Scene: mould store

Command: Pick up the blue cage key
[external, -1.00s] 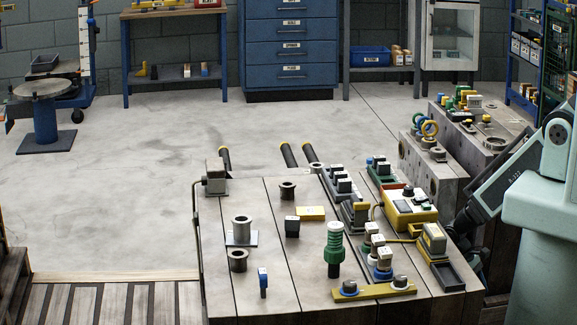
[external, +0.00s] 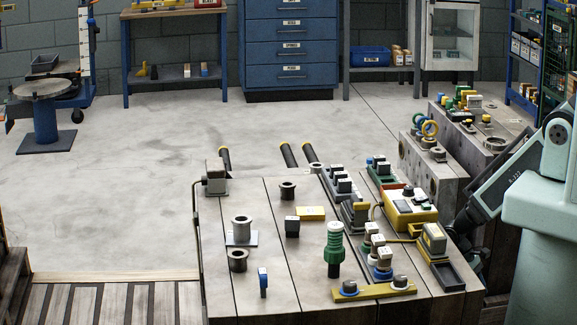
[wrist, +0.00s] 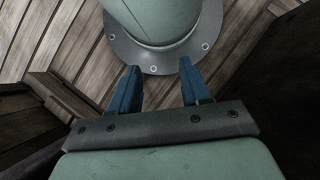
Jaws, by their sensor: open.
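A small upright piece with a blue top and a dark lower shaft, apparently the blue cage key (external: 263,281), stands near the front left of the wooden bench (external: 222,296) in the external view. My gripper (wrist: 159,65) is open and empty in the wrist view, its two blue fingers spread apart. It is away from the key, pointing toward my own round base flange and the plank floor. The key is not in the wrist view. In the external view my arm is folded at the right edge and my gripper is hidden.
A yellow control box (external: 410,211) is farther right. Bench top around the key is clear.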

